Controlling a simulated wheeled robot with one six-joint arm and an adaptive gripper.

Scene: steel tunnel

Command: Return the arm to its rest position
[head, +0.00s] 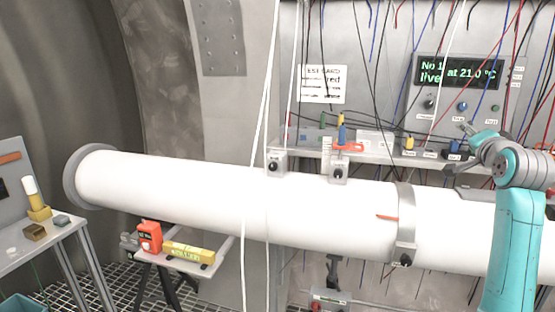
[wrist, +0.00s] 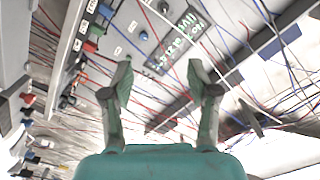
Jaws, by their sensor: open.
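My gripper (wrist: 158,72) shows in the wrist view with its two fingers spread wide apart and nothing between them. Beyond the fingers are loose wires and a grey panel with a green-lit display (wrist: 178,48). In the head view my teal arm stands at the right edge, in front of the white pipe's right end. It bends at the top, and its small end part reaches left, near the shelf below the display. The fingers are too small there to make out clearly.
A long white pipe (head: 190,195) crosses the view. Behind it, a shelf (head: 310,150) holds small items beneath a control panel (head: 458,88). Many wires hang around my arm. A small table (head: 225,248) carries an orange device (head: 149,237) and a yellow level (head: 188,253).

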